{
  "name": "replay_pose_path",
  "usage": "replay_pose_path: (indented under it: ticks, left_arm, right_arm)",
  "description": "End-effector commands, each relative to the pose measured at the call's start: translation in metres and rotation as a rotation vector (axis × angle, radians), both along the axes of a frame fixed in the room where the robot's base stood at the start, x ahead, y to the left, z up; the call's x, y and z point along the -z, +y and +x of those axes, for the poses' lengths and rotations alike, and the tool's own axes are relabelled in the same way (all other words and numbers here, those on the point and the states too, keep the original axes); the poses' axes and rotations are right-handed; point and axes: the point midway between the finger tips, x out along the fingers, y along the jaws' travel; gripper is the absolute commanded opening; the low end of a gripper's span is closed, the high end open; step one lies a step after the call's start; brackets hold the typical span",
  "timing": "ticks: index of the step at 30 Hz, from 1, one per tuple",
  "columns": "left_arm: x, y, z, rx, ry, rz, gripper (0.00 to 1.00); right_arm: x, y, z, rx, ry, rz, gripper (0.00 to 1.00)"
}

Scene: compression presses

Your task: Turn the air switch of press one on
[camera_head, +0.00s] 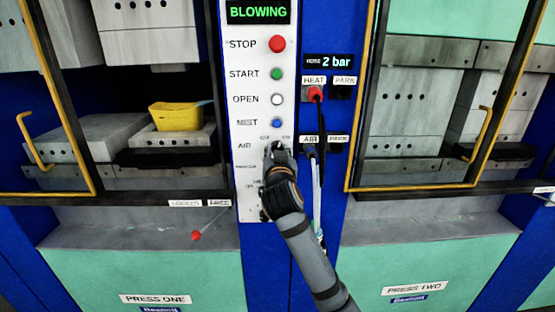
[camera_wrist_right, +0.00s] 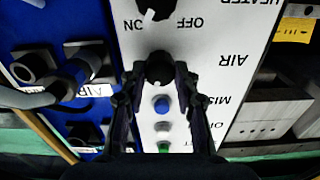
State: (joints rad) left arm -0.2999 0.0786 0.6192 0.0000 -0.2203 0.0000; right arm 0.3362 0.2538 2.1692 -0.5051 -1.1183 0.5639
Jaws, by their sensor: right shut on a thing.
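The control panel (camera_head: 250,100) of press one stands in the middle of the head view, with a green BLOWING display (camera_head: 258,11) on top. My right gripper (camera_head: 279,150) reaches up to the AIR row from below. In the right wrist view, where the panel is upside down, the dark air switch (camera_wrist_right: 159,69) sits between the two fingers of my right gripper (camera_wrist_right: 160,78), which is shut on it. The fingers hide the switch in the head view, and I cannot tell its pointing direction. My left gripper is not in view.
A STOP button (camera_head: 277,44) and other buttons lie above the switch; the heater knob (camera_wrist_right: 157,10) is beside it. A red plug (camera_head: 315,93) and hoses (camera_head: 316,190) hang right of the panel. A yellow container (camera_head: 176,117) sits inside press one.

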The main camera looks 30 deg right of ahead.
Motion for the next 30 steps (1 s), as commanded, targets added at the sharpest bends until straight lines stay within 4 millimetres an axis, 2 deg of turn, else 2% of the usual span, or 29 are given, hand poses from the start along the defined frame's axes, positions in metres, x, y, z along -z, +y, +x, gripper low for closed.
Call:
replay_pose_path:
  ticks: [1, 9, 29, 30]
  left_arm:
    - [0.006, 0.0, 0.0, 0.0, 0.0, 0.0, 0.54]
    - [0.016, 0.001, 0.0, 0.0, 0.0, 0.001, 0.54]
    - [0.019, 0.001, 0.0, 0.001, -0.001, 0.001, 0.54]
    - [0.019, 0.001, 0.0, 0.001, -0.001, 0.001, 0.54]
  right_arm:
    - [0.002, 0.0, 0.0, 0.0, -0.019, 0.023, 0.0]
    - [0.0, 0.0, 0.0, -0.001, -0.088, 0.136, 0.0]
    - [-0.002, 0.0, 0.0, -0.001, -0.117, 0.185, 0.0]
    - [-0.002, 0.0, 0.0, -0.001, -0.117, 0.184, 0.33]
